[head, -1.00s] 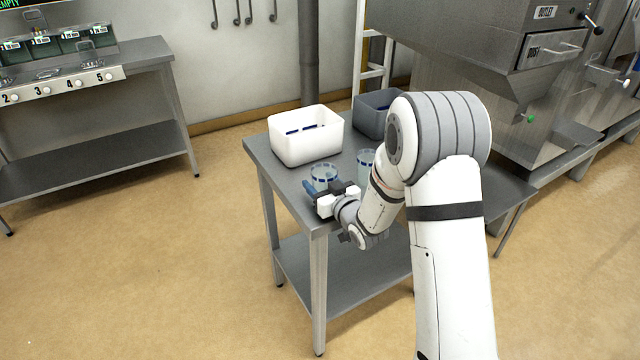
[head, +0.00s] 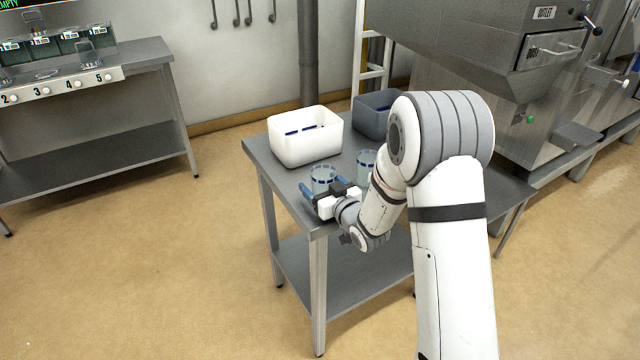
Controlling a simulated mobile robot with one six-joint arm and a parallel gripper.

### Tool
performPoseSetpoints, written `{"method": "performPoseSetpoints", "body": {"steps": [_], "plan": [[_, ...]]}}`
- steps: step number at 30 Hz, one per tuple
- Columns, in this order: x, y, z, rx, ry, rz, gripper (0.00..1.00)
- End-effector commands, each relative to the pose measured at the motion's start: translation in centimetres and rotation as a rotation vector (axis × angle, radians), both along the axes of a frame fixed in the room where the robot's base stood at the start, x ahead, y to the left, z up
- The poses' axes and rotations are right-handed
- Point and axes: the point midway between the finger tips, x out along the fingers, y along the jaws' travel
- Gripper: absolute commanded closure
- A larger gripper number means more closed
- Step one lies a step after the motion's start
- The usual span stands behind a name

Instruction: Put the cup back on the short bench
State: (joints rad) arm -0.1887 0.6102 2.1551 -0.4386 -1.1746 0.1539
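A clear cup with a blue-marked rim (head: 323,174) stands upright on the short steel bench (head: 262,160), near its left front edge. A second similar cup (head: 365,159) stands to its right on the same bench, partly hidden by my arm. My gripper (head: 321,187) is low over the bench's front corner at the first cup, with its blue fingers spread to either side of the cup's near part. The fingers look open; the gripper hides the cup's lower part, so I cannot tell whether either finger touches it.
A white bin (head: 306,147) with blue-marked items inside and a grey bin (head: 372,122) stand at the back of the bench. A steel machine (head: 480,60) rises at the right. A longer bench (head: 90,145) stands at the left, with open floor between.

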Motion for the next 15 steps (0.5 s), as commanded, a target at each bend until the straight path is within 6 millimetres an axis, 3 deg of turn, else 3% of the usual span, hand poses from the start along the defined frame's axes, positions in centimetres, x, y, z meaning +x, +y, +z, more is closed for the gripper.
{"method": "performPoseSetpoints", "body": {"steps": [9, 15], "plan": [[-5.8, -4.0, 0.2, 0.0, 0.001, -0.004, 0.23], [-8.4, -5.7, 0.4, -0.001, 0.001, -0.001, 0.23]]}}
